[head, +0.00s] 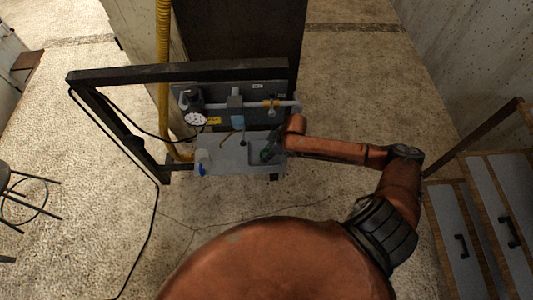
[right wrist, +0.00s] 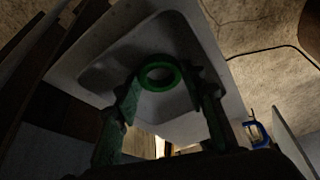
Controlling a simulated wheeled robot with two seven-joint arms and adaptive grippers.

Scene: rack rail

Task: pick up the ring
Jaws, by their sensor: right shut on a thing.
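The green ring (right wrist: 160,89) shows in the right wrist view between the fingertips of my right gripper (right wrist: 164,82), with its hole facing the camera. The fingers reach it from both sides and are shut on it. In the head view my right gripper (head: 270,153) is at the right part of the light grey tray (head: 228,163). The ring is too small and dark there to make out clearly. The tray's recess shows behind the ring in the right wrist view. I cannot tell whether the ring touches the tray. My left gripper is not in view.
A dark frame (head: 180,73) stands around a panel with a pipe (head: 250,105), a round gauge (head: 195,119) and small fittings. A clear and blue object (head: 202,162) is at the tray's left end. Drawers (head: 462,235) stand at right; a stool (head: 25,195) at left.

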